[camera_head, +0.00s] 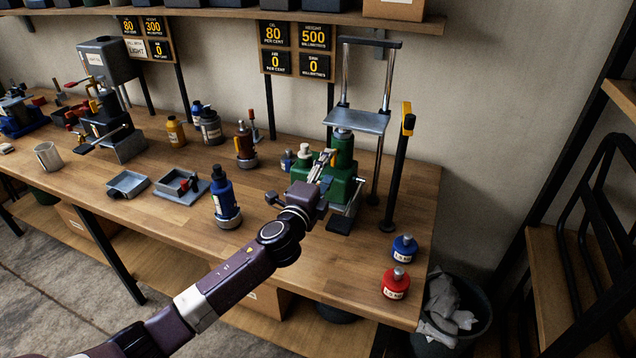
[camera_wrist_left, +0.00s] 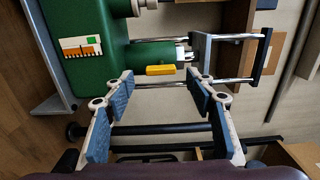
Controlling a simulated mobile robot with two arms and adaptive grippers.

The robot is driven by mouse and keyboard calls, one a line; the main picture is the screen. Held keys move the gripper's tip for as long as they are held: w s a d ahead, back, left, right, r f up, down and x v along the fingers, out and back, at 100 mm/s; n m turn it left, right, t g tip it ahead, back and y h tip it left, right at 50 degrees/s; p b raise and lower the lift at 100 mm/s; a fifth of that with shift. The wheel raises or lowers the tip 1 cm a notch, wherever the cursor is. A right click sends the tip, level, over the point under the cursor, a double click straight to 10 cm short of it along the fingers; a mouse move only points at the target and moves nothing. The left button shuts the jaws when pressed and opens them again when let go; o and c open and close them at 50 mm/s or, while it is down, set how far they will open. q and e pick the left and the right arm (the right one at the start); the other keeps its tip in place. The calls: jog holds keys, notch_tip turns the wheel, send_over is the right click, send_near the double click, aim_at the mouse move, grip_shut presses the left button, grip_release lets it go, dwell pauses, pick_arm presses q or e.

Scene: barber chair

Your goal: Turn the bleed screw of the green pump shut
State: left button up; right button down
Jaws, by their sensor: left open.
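The green pump (camera_head: 311,176) stands at the right part of the bench. Its green body (camera_wrist_left: 97,50) and cylinder (camera_wrist_left: 150,54) fill the upper left of the wrist view, turned sideways. A small yellow piece (camera_wrist_left: 159,70) sits by the cylinder; I cannot tell whether it is the bleed screw. My left gripper (camera_head: 325,161) reaches over the pump from the front. Its blue-padded fingers (camera_wrist_left: 159,84) are apart and empty, one on each side of the yellow piece in the wrist picture. Depth to it is unclear. My right gripper is not in view.
Chrome rods carry a grey plate (camera_head: 357,121) above the pump. A black post with a yellow top (camera_head: 398,165) stands to the right. Blue (camera_head: 404,247) and red (camera_head: 396,282) bottles stand near the right edge.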

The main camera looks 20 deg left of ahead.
pick_arm(q)
jog(key=s, duration=0.6)
jog(key=shift+s+a, duration=0.15)
jog(key=shift+s, duration=0.05)
jog(key=shift+f, duration=0.1)
